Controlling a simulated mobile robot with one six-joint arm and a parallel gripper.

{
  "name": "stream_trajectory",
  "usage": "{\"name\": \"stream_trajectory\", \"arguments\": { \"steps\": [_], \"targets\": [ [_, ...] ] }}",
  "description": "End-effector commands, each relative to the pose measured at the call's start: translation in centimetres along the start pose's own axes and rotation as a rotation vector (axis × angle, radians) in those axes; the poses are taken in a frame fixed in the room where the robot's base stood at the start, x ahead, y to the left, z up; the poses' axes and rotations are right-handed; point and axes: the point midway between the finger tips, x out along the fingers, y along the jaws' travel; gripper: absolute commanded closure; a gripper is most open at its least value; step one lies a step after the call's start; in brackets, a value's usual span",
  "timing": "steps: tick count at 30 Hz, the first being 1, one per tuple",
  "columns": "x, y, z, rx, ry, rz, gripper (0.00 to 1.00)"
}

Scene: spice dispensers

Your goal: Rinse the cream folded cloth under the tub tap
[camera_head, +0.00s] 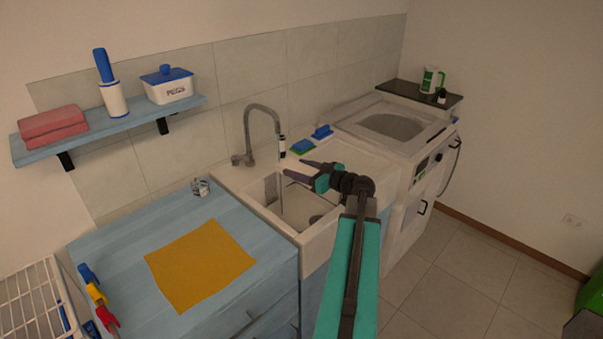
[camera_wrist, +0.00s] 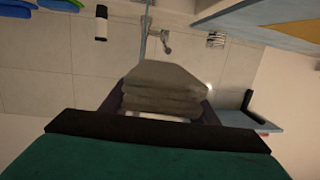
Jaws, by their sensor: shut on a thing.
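My gripper (camera_head: 298,170) is over the white tub (camera_head: 240,181), to the right of the grey curved tap (camera_head: 263,107). In the wrist view my gripper (camera_wrist: 161,105) is shut on the cream folded cloth (camera_wrist: 166,78), which shows as a stack of dull layers between the two fingers. In the head view I cannot make the cloth out clearly. A thin pale vertical streak below the spout looks like running water. It falls to the left of my fingertips, and I cannot tell whether it touches the cloth. The tap also shows in the wrist view (camera_wrist: 145,45).
A yellow cloth (camera_head: 200,264) lies on the blue counter (camera_head: 120,250) at left. A washing machine (camera_head: 408,160) stands at right. A shelf (camera_head: 110,129) hangs above the counter.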

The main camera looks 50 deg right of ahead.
Motion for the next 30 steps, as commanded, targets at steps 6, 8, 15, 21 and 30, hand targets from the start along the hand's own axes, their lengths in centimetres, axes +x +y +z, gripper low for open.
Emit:
{"name": "stream_trajectory", "arguments": {
  "steps": [6, 8, 15, 21, 30],
  "targets": [
    [1.5, 0.6, 0.2, -0.002, 0.000, -0.001, 0.69],
    [1.8, 0.8, 0.2, -0.001, 0.000, 0.000, 0.69],
    [3.3, 1.4, 0.4, -0.001, 0.000, 0.000, 0.69],
    [4.5, 1.9, 0.4, -0.001, 0.001, 0.000, 0.69],
    [6.2, 2.6, 0.5, -0.001, 0.001, 0.000, 0.69]
  ]
}}
